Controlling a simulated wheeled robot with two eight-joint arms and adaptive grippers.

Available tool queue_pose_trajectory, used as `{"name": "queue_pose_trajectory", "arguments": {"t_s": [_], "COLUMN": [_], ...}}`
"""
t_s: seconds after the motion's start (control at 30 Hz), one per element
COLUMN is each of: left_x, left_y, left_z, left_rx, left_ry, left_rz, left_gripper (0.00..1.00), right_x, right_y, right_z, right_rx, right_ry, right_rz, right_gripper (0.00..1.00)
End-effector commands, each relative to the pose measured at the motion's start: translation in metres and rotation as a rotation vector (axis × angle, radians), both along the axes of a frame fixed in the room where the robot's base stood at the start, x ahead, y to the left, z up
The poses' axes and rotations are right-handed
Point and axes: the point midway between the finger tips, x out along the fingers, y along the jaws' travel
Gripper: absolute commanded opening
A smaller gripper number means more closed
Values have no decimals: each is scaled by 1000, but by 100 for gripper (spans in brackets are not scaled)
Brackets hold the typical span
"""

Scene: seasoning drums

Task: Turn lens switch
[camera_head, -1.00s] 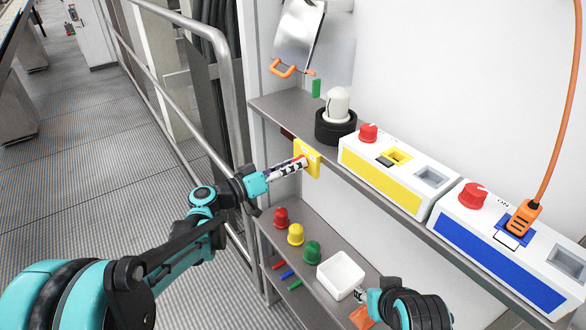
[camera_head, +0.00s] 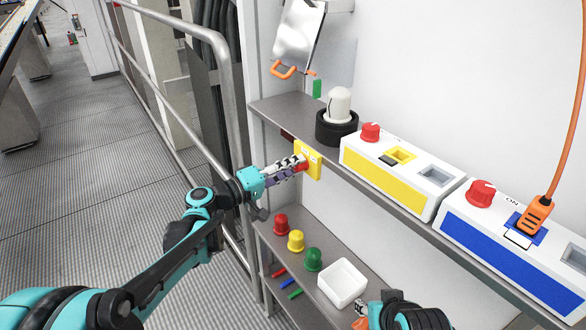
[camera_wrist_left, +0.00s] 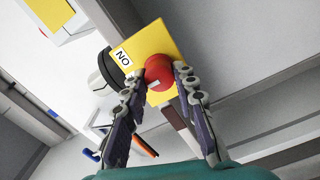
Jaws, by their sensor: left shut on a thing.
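A yellow switch plate (camera_head: 316,172) is on the front edge of the upper shelf. Its red knob (camera_wrist_left: 160,72) shows best in the left wrist view, beside a white label on the plate (camera_wrist_left: 171,40). My left gripper (camera_head: 301,164) reaches the plate from the left. It is shut on the red knob, with one finger on each side in the left wrist view (camera_wrist_left: 161,78). The fingers hide most of the knob in the head view. My right gripper (camera_head: 361,309) is only partly in view at the bottom, near the white bin; its jaw opening is unclear.
A white cone on a black base (camera_head: 337,125), a yellow-fronted box (camera_head: 388,176) and a blue-fronted box (camera_head: 500,254) stand on the upper shelf. Coloured caps, thin sticks and a white bin (camera_head: 342,284) are on the lower shelf. A metal railing (camera_head: 236,110) runs at the left.

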Motion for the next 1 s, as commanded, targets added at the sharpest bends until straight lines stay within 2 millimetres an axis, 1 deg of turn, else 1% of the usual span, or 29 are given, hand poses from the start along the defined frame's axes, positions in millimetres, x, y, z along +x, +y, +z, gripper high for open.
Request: {"name": "queue_pose_trajectory", "arguments": {"t_s": [0.57,0.6,0.63,0.67,0.93,1.0], "left_x": [0,0,0,0,0,-1], "left_y": [0,0,0,0,0,3], "left_z": [0,0,0,0,0,0], "left_rx": [-17,-18,-18,-18,-17,-17], "left_ry": [25,24,24,24,23,24], "left_rz": [1,1,1,1,1,1], "left_gripper": [0,38,46,49,49,49], "right_x": [0,0,0,0,0,0], "right_y": [0,0,0,0,0,0], "right_z": [-1,-1,-1,-1,-1,-1], "right_rx": [0,0,0,0,0,0], "right_ry": [0,0,0,0,0,0], "right_rz": [0,0,0,0,0,0], "right_gripper": [40,40,40,40,40,40]}}
